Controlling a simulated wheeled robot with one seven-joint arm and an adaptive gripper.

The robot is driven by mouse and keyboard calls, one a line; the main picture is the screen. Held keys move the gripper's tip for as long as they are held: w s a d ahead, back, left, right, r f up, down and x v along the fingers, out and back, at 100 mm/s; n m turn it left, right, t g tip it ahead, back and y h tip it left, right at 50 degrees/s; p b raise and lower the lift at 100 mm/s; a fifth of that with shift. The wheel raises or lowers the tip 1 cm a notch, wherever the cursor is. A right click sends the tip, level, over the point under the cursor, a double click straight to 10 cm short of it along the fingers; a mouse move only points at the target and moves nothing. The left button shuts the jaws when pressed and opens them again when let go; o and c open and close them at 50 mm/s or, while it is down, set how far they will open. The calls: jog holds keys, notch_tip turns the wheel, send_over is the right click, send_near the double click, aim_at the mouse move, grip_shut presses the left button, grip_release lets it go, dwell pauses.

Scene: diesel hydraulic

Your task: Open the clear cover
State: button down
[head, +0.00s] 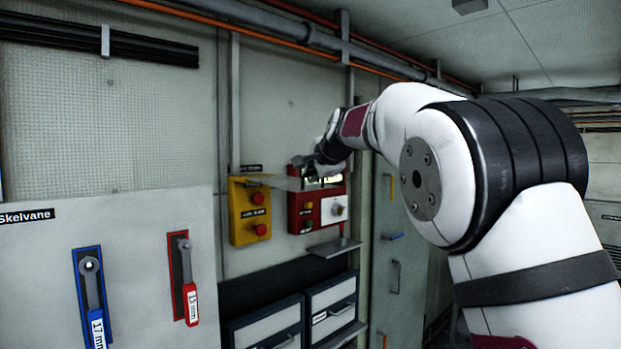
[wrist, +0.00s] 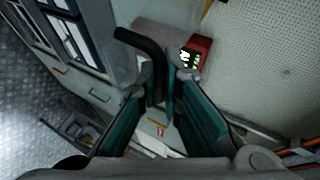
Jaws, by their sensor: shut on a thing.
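The red control box (head: 296,222) hangs on the wall in the head view, with a lit display at its top. The red box (wrist: 202,46) lies just beyond. The exact grip on the cover is unclear.
A yellow box (head: 241,219) with red buttons hangs left of the red box. A small shelf (head: 335,248) and drawers (head: 331,297) are below. Blue (head: 94,299) and red (head: 191,301) handles are on the left panel. Pipes (head: 300,40) run overhead.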

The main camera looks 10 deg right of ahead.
dwell(0.5)
jog(key=c, duration=2)
grip_release()
jog(key=shift+w, duration=0.1)
jog(key=shift+r, duration=0.1)
jog(key=v, duration=1.2)
